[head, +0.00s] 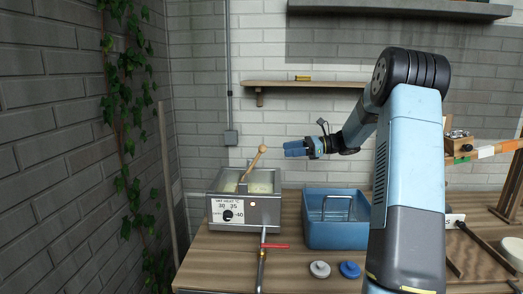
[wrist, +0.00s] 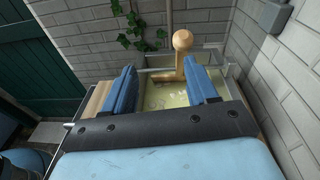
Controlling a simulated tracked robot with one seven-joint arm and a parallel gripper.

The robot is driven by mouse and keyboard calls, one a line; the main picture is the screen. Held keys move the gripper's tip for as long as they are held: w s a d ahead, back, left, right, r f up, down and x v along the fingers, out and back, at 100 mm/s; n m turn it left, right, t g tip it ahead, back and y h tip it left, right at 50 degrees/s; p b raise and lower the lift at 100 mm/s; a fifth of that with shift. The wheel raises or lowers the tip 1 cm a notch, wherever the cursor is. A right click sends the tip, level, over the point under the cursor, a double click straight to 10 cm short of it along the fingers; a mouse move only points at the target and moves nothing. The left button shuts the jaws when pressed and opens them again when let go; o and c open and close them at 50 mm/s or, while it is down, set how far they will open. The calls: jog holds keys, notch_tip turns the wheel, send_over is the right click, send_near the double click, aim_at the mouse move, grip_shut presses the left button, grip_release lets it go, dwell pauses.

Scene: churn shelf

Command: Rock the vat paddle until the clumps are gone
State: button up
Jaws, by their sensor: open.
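The steel vat (head: 225,184) stands at the left end of the wooden bench, with a dial panel on its front. The wooden paddle (head: 252,163) leans up out of it to the right, with a round knob on top. In the wrist view the paddle (wrist: 182,62) stands in pale yellow liquid (wrist: 165,97) with a few whitish clumps. My gripper (head: 285,149) is to the right of the paddle knob in the head view, empty. In the wrist view my blue fingers (wrist: 166,88) are spread apart, and the knob shows beyond them, between their lines. The paddle's lower end is hidden.
A blue tub (head: 335,235) with a wire handle stands right of the vat. A red-handled tap (head: 274,246) sticks out in front of the vat. A grey disc (head: 320,269) and a blue disc (head: 350,270) lie near the bench front. A wall shelf (head: 330,85) is above.

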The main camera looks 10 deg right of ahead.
aim_at(263, 148)
jog(key=w+d+f+m+t+y, duration=0.1)
jog(key=w+d+m, duration=0.1)
jog(key=d, duration=0.2)
jog(key=x, duration=1.4)
jog(key=shift+w+r, duration=0.1)
jog(key=shift+w, duration=0.1)
grip_shut()
jog(key=shift+r, duration=0.1)
